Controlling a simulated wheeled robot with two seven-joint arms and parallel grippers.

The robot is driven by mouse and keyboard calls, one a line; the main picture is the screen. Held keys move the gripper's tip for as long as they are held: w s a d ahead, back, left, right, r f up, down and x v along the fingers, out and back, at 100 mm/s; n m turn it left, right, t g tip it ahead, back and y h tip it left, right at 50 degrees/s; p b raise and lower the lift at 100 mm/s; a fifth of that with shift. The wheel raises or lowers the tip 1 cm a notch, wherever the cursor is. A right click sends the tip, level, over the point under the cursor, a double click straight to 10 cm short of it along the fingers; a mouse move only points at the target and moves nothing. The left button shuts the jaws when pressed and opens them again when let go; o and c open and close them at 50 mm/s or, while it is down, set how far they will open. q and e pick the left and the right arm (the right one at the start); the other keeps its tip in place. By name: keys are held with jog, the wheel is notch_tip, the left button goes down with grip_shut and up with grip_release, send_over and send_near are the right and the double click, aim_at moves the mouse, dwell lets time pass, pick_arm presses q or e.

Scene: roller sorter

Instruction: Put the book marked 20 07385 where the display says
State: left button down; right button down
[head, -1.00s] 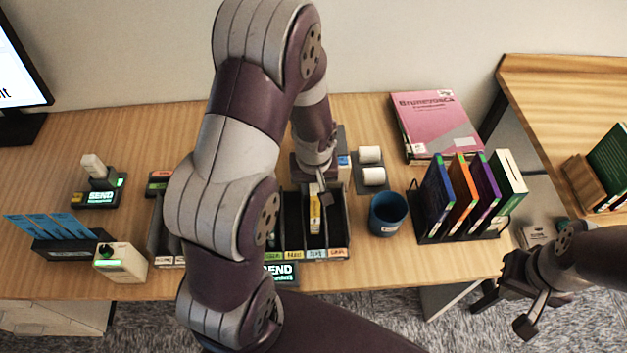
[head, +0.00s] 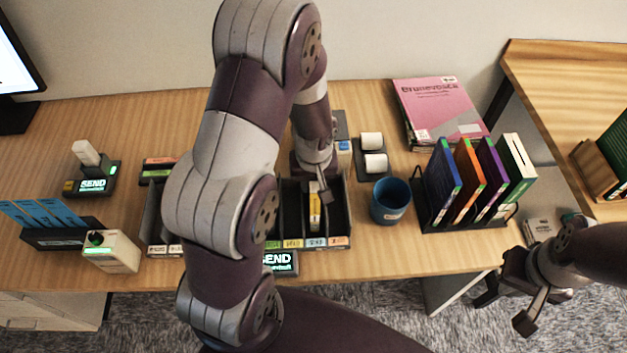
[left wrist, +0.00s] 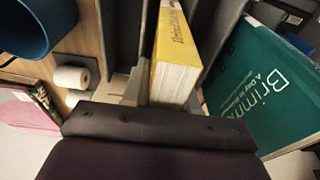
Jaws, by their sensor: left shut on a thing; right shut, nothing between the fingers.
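My left gripper (head: 318,188) is over the dark sorter (head: 347,215) and shut on a thin yellow book (head: 314,212). The yellow book is upright between the dividers of a right-hand compartment, spine toward the front. In the left wrist view the yellow book (left wrist: 178,55) shows its pale page edges beside a finger. Its number is too small to read. A display (head: 280,262) in front of the sorter shows "SEND" and a second line I cannot read. My right gripper (head: 506,308) is shut and empty beyond the table's front right edge.
A blue cup (head: 390,203) and a rack with several books (head: 463,222) stand right of the sorter. A pink book (head: 440,110) lies behind. A green book (left wrist: 262,85) stands near the yellow one. My left arm hides part of the sorter.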

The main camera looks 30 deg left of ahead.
pick_arm(q)
jog(key=shift+f+b, duration=0.3)
jog(key=shift+f, duration=0.1)
jog(key=c, duration=0.8)
grip_release()
jog(key=r, duration=0.4)
jog(key=s+r, duration=0.1)
jog(key=r, duration=0.3)
jog(key=d+r+p, duration=0.1)
jog(key=r, duration=0.3)
jog(key=shift+s+r, duration=0.2)
jog(key=shift+r, duration=0.2)
